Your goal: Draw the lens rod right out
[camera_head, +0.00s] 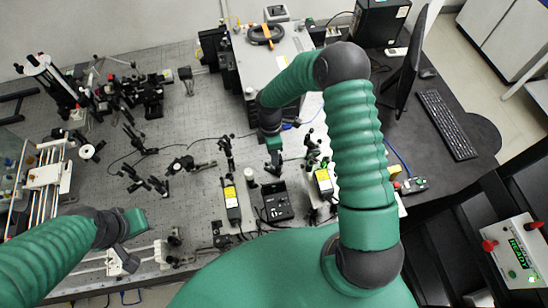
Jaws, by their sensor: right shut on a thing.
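My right gripper (275,146) reaches down over the middle of the optical bench (200,215), at the end of the arm that arches across the view. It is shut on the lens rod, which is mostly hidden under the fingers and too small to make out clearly. Whether the rod is still inside its holder cannot be told. My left gripper (133,224) hangs over the front left of the bench, apart from the right one. Its fingers are not clear enough to show whether they are open.
A black control box (276,205) and yellow-labelled modules (231,200) stand just in front of the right gripper. Several post-mounted optics (145,180) stand to the left. A large grey instrument (262,65) is behind. A monitor (408,75) and keyboard (446,124) are at right.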

